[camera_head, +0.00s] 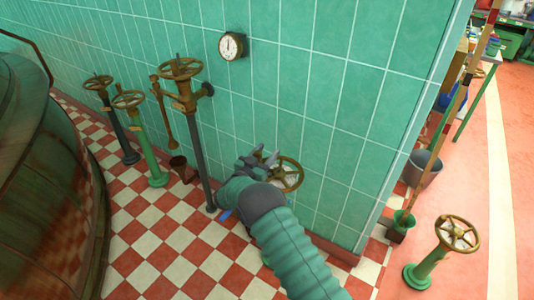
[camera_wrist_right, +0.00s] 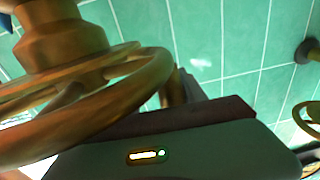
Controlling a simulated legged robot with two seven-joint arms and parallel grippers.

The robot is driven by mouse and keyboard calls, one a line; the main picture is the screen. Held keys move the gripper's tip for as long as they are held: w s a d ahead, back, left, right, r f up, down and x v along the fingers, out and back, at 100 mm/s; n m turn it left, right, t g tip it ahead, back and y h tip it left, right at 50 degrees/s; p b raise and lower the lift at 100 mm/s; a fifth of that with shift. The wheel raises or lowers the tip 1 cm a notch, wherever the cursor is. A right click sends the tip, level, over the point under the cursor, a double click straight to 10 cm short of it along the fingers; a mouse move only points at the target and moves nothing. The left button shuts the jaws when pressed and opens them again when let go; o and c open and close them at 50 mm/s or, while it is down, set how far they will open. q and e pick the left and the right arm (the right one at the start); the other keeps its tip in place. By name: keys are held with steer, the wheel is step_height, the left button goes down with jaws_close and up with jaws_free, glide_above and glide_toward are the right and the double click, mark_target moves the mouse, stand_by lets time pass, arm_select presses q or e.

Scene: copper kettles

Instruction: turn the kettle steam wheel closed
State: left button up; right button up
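Several brass handwheels are in the head view, and I cannot tell by label which is the kettle steam wheel. A brass wheel (camera_head: 290,175) stands low by the green wall, just right of my right gripper (camera_head: 262,158). The gripper's fingertips look spread apart, with the wheel's rim close beside them; contact is unclear. In the right wrist view a large brass wheel (camera_wrist_right: 85,125) with its hub fills the left side, close to the gripper body. My arm hides the wheel's stand. My left gripper is not in view.
A tall brass wheel (camera_head: 180,68) on a grey post and two lower wheels (camera_head: 128,99) (camera_head: 98,82) stand left. A copper kettle (camera_head: 45,170) fills the left edge. A gauge (camera_head: 232,46) hangs on the wall. Another wheel (camera_head: 456,234) on a green stand is right, past the wall corner.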

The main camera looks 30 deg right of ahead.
steer(key=shift+r, duration=0.1)
steer(key=shift+s+a, duration=0.1)
steer(key=shift+a, duration=0.95)
steer(key=s+a, duration=0.1)
steer(key=a, duration=1.6)
steer(key=shift+s+a+p, duration=0.15)
steer(key=shift+s+p, duration=0.15)
steer(key=shift+s, duration=0.1)
